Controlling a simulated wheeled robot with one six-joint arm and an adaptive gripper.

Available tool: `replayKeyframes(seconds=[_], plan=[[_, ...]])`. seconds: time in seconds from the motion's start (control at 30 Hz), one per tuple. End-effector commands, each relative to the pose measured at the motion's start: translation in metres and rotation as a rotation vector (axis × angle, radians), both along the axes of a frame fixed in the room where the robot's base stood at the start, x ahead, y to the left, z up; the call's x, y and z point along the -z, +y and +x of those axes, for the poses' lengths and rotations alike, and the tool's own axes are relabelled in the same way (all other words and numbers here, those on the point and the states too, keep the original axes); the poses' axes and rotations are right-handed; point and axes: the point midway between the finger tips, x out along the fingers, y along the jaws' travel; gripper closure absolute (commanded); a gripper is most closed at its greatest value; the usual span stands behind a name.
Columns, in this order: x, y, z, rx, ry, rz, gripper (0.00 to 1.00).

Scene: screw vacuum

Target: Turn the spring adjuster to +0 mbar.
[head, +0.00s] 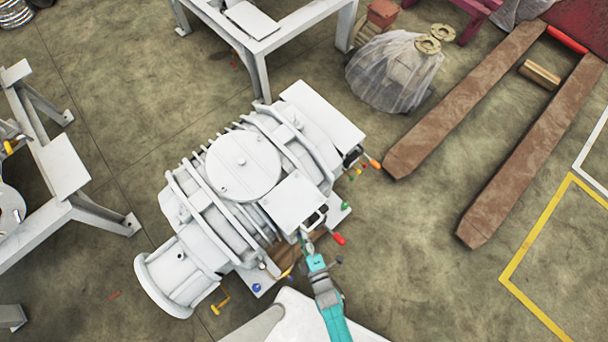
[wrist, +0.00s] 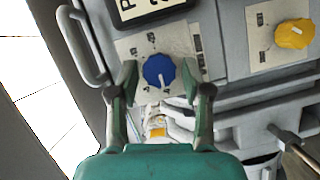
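A blue round knob (wrist: 159,72) with a white pointer line sits on a pale marked dial plate (wrist: 128,46) in the wrist view. Its pointer aims toward the bottom of the picture, slightly right. The marks around it are too small to read, and I cannot confirm its name. My gripper (wrist: 159,68) is open, with one finger on each side of the knob. Small gaps seem to show between fingers and knob; contact is unclear. In the head view my gripper (head: 306,241) is at the right side of the white vacuum pump (head: 241,167), and hides the knob.
A yellow knob (wrist: 295,34) on its own plate is at the upper right of the wrist view, beside a dark-framed display (wrist: 150,10). A grey handle (wrist: 78,45) stands left. In the head view a red handle (head: 339,239) sticks out near my gripper.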

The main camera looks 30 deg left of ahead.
Motion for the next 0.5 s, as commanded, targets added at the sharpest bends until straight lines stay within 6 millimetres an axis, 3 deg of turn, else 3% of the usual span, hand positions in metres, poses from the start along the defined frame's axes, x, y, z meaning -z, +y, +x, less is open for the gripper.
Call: replayKeyframes(seconds=[0.33,0.5], plan=[[0.000,-0.002,-0.001,0.003,0.002,0.001,0.41],[0.000,-0.014,-0.010,0.005,0.003,-0.001,0.41]])
